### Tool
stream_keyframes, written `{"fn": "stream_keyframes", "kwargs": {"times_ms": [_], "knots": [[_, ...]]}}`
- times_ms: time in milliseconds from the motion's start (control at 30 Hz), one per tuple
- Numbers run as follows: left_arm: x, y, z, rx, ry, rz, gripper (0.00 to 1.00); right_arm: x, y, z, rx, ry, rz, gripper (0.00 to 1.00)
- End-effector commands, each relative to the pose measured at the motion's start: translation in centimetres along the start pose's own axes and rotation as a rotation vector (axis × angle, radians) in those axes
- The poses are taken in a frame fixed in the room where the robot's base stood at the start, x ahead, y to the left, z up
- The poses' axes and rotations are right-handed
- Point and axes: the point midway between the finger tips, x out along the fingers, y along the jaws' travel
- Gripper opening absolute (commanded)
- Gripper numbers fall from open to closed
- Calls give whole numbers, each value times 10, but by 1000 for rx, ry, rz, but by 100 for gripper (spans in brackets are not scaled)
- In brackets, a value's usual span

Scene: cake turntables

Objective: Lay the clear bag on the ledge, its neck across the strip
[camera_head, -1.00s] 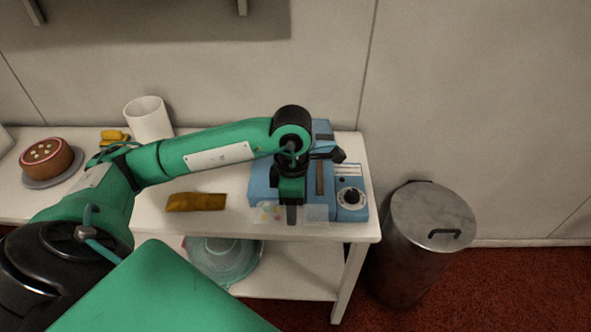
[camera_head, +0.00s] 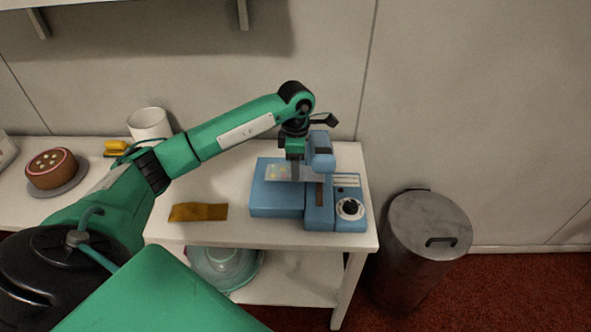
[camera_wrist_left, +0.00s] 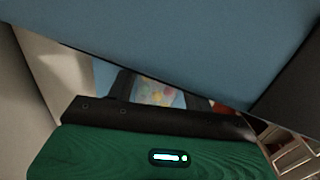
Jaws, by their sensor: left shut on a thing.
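The blue sealer (camera_head: 322,213) stands at the right end of the table, with a flat ledge (camera_head: 272,204) on its left and a dark strip (camera_head: 319,193) along its middle. My left gripper (camera_head: 294,174) is shut on the clear bag (camera_head: 277,172), which has small coloured pieces inside. The bag is over the back of the ledge, its right part reaching toward the strip under the raised arm; I cannot tell whether it touches. In the left wrist view, the bag (camera_wrist_left: 157,94) shows between the fingers, with a large blue surface close above. My right gripper is out of view.
A brown folded cloth or packet (camera_head: 198,212) lies left of the sealer. A white cylinder (camera_head: 149,125) and a cake on a turntable (camera_head: 57,189) stand farther left. A lidded metal bin (camera_head: 428,235) stands right of the table.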

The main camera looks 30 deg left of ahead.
Motion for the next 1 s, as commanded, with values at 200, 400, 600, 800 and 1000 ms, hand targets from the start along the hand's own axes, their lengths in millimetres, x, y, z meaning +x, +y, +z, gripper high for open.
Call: {"fn": "stream_keyframes", "kwargs": {"times_ms": [200,400,600,800,1000], "knots": [[27,1,-1,-2,2,-2,17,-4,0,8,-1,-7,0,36],[29,1,0,-1,0,1,17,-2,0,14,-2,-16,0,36],[30,1,-1,-1,1,0,67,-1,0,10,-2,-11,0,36],[30,1,0,-1,1,0,74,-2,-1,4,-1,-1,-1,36],[26,1,0,-1,0,1,74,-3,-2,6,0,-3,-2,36]]}}
